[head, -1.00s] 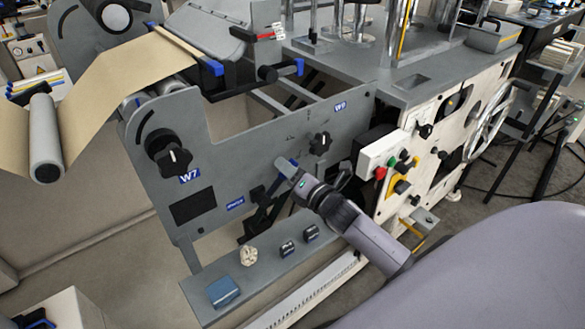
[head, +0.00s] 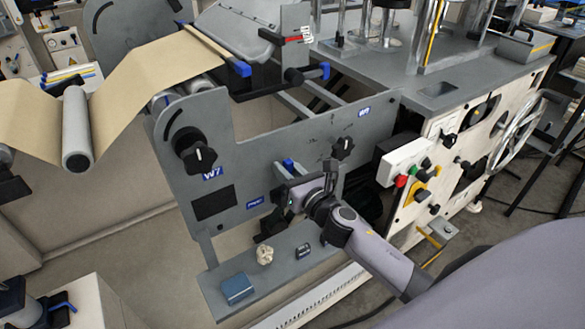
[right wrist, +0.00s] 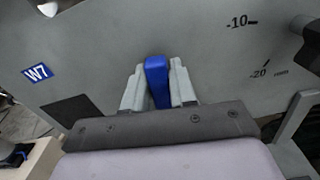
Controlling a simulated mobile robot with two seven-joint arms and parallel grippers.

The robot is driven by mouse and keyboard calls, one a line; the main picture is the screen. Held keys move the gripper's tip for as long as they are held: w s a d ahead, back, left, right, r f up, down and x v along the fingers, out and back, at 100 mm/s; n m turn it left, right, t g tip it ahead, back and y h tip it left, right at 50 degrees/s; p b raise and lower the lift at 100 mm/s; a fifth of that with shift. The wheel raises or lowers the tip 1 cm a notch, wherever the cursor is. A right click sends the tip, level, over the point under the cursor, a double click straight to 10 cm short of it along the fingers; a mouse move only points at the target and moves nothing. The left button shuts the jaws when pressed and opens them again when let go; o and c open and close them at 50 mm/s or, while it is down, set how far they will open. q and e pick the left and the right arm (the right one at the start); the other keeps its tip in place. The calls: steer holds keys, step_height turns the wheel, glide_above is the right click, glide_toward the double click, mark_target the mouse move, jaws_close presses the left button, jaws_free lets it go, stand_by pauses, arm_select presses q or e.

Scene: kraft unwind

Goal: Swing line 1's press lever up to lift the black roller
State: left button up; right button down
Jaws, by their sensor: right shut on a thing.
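The press lever's blue handle (head: 288,165) shows at the front of the grey W7 side plate (head: 240,150). My right gripper (head: 283,188) is shut on this handle. In the right wrist view, the blue handle (right wrist: 157,80) stands upright between the two pale fingers (right wrist: 158,88) of my right gripper. The lever's dark lower part (head: 268,226) is partly hidden behind my gripper. I cannot make out the black roller clearly. My left gripper is not in view.
A control box with coloured buttons (head: 403,165) juts out at right. A ledge (head: 270,275) below holds a blue box (head: 237,289) and a crumpled pale piece (head: 265,255).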

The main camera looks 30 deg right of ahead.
steer(key=shift+a+n, duration=0.25)
steer(key=shift+n, duration=0.05)
steer(key=c, duration=1)
jaws_free()
steer(key=shift+s, duration=0.1)
steer(key=s, duration=0.7)
steer(key=shift+d, duration=0.3)
steer(key=s+a+f+m+g, duration=0.2)
steer(key=s+f+m, duration=0.3)
steer(key=m, duration=0.6)
steer(key=s+a+f+m+g, duration=0.2)
steer(key=s+f+m, duration=0.4)
steer(key=m, duration=0.5)
steer(key=s+a+f+m+g+y, duration=0.1)
steer(key=s+a+f+m+g, duration=0.1)
steer(key=s+f+m, duration=0.4)
steer(key=s+m+g, duration=0.1)
steer(key=s+m, duration=0.1)
steer(key=m, duration=0.3)
steer(key=shift+s+m+g, duration=0.2)
steer(key=shift+m+g, duration=0.1)
steer(key=shift+m, duration=0.1)
